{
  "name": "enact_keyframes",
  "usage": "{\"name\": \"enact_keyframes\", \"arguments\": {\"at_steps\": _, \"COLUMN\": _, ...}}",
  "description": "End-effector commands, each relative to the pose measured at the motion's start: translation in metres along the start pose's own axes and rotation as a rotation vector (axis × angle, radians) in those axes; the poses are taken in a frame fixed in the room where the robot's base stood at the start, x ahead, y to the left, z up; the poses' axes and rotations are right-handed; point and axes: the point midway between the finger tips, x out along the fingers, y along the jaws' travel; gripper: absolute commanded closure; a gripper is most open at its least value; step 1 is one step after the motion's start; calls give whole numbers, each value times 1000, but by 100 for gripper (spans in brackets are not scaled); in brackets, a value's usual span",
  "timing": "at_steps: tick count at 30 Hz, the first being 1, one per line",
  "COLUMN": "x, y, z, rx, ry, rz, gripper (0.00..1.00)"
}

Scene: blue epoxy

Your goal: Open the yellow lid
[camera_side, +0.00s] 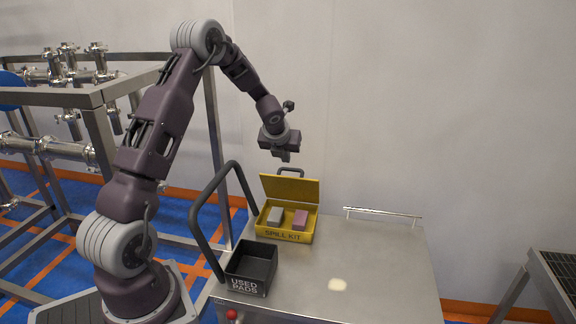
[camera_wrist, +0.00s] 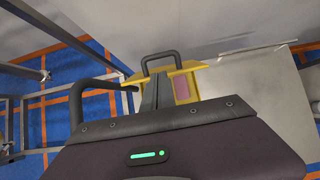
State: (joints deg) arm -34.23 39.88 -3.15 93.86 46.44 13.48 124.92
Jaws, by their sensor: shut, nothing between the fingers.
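The yellow spill kit box (camera_side: 284,235) sits on the metal cart, marked SPILL KIT. Its yellow lid (camera_side: 290,188) stands raised at the back, with a dark handle (camera_side: 290,171) on its top edge. Inside the box lie a grey block (camera_side: 275,214) and a pink block (camera_side: 300,219). My gripper (camera_side: 285,158) is shut and empty, above the lid and apart from it in the side view. In the wrist view, the lid (camera_wrist: 187,68), its handle (camera_wrist: 160,56) and the pink block (camera_wrist: 181,88) show beyond my gripper (camera_wrist: 152,84), which hides part of the box.
A black bin (camera_side: 250,268) marked USED PADS stands at the cart's front left, beside a dark push handle (camera_side: 205,215). A metal rail (camera_side: 383,213) runs along the back right. The right side of the cart top (camera_side: 380,265) is mostly clear.

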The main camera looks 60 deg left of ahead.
Motion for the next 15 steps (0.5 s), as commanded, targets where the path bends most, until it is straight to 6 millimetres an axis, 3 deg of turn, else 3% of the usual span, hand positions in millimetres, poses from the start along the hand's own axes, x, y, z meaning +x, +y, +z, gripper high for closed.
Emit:
{"name": "enact_keyframes", "arguments": {"at_steps": 9, "x": 63, "y": 1, "z": -1, "rx": -4, "ry": 3, "rz": 3, "gripper": 100}}
{"name": "enact_keyframes", "arguments": {"at_steps": 15, "x": 89, "y": 1, "z": -1, "rx": -5, "ry": 2, "rz": 4, "gripper": 100}}
